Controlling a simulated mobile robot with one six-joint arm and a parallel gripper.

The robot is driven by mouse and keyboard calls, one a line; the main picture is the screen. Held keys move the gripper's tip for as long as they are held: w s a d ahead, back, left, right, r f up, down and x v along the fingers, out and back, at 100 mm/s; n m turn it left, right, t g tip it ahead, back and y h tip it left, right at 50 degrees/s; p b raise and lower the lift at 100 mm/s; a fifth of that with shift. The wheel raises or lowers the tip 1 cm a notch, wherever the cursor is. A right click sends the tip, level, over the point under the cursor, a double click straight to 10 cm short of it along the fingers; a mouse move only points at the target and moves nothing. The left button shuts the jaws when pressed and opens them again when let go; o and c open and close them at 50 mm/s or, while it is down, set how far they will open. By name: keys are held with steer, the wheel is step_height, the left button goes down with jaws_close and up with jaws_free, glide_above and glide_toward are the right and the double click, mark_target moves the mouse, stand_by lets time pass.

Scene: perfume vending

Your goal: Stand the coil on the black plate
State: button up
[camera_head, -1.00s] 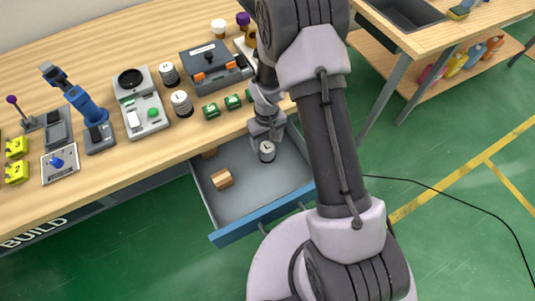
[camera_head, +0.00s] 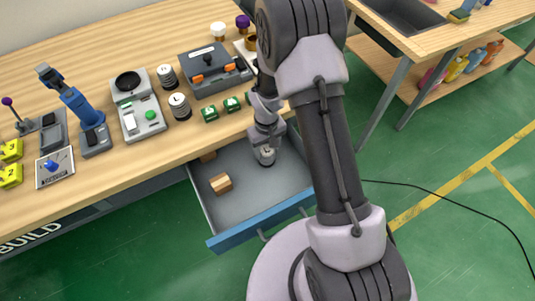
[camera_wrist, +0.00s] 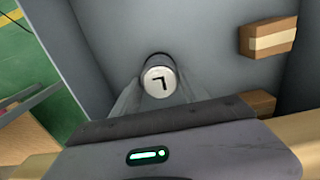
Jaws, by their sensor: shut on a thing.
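The coil (camera_head: 267,157), a small cylinder with a white top marked L, stands in the open drawer. In the wrist view the coil (camera_wrist: 160,78) sits between the fingertips. My gripper (camera_head: 265,149) reaches down into the drawer and is shut on the coil; its fingers and palm hide much of the coil's side. The round black plate (camera_head: 128,82) is on top of a grey device with a green button, on the bench left of the drawer. Nothing stands on the plate.
Two similar coils (camera_head: 167,77) (camera_head: 179,106) stand on the bench right of the grey device.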

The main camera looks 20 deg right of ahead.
mark_target(267, 150)
steer(key=shift+r, duration=0.1)
steer(key=shift+r+p, duration=1.7)
steer(key=shift+r, duration=0.7)
